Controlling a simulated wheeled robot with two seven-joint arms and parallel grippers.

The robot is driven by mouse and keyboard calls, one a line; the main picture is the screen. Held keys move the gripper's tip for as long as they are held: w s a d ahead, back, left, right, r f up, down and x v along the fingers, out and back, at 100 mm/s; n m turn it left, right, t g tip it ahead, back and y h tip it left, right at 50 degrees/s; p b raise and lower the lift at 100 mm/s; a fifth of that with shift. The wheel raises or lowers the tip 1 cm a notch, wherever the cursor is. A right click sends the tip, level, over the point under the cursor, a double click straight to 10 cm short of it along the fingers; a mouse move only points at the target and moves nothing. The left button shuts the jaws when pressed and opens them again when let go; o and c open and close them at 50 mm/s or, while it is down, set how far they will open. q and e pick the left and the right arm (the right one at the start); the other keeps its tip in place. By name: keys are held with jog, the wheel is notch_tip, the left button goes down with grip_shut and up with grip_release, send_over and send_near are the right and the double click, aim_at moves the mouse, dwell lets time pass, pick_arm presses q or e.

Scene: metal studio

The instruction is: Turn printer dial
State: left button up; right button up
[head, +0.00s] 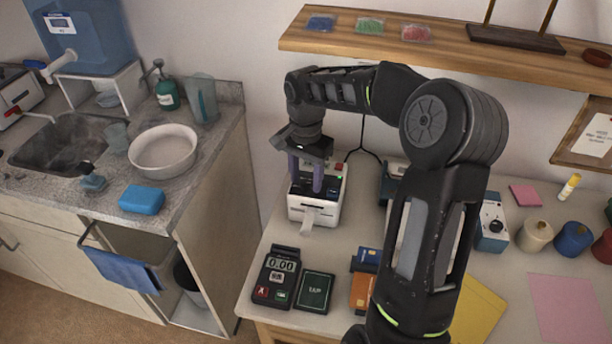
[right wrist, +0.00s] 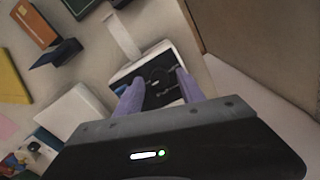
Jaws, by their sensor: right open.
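The label printer (head: 300,207) is a small white box with a black top and a strip of paper hanging from its front. It stands at the back left of the table. The printer also shows in the right wrist view (right wrist: 121,74). My right gripper (head: 306,184) is open, with its purple fingers pointing down over the printer's black top. In the right wrist view the fingers (right wrist: 158,78) stand apart on either side of a dark, round dial-like shape. I cannot tell whether they touch it. My left gripper is not in view.
A card terminal (head: 276,279) and a dark card (head: 315,291) lie in front of the printer. A wooden shelf (head: 400,47) hangs above. A blue-and-white box with a black knob (head: 494,227) and thread spools (head: 573,239) stand to the right. A sink counter is at left.

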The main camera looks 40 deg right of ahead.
jog(key=shift+c, duration=0.3)
grip_shut()
dwell(0.3)
